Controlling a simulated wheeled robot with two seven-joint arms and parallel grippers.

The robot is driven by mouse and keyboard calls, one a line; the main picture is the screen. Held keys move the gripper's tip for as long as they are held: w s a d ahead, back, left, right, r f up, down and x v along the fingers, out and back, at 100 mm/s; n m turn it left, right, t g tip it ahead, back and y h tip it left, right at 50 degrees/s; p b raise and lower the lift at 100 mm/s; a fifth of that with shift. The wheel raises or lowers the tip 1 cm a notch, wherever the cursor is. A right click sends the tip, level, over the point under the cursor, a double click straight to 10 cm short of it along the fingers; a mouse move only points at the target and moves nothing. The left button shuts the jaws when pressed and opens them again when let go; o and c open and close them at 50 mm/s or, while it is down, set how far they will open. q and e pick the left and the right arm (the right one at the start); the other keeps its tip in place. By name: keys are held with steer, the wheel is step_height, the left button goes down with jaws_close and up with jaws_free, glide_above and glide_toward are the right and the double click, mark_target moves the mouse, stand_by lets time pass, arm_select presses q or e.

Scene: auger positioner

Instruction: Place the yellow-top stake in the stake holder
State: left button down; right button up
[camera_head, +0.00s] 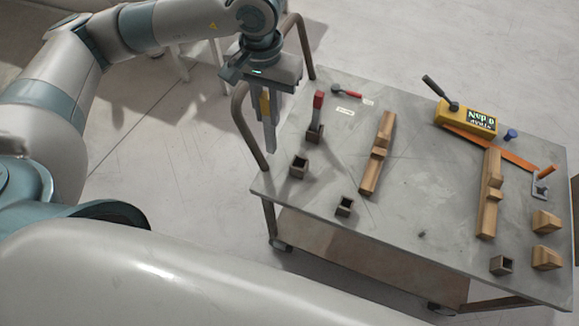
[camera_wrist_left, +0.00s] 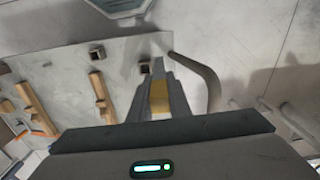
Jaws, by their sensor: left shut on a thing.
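My left gripper (camera_head: 269,145) is shut on the yellow-top stake, whose yellow part (camera_head: 265,103) shows between the fingers. The stake hangs roughly upright in the air, just beyond the table's left edge. In the left wrist view the yellow top (camera_wrist_left: 159,92) sits between the grey fingers, and its lower end is hard to tell from them. Small square holders stand on the table: an empty one (camera_head: 299,167) near the left edge, another (camera_head: 345,206) nearer the front, and one (camera_head: 502,265) at front right. A red-top stake (camera_head: 317,112) stands in a holder behind the first. My right gripper is out of view.
The grey table (camera_head: 420,180) carries two notched wooden bars (camera_head: 378,155) (camera_head: 488,195), wooden blocks (camera_head: 546,222), a yellow box (camera_head: 465,118) and a red-handled tool (camera_head: 345,92). A bent metal rail (camera_head: 243,120) rises at the table's left end, close to the gripper.

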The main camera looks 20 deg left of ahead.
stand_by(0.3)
arm_select(q)
steer(key=w+d+f+n+p, duration=0.4)
steer(key=d+n+p, duration=0.2)
steer(key=n+p, duration=0.7)
steer(key=shift+w+f+p, duration=0.3)
steer(key=shift+f+p, duration=0.05)
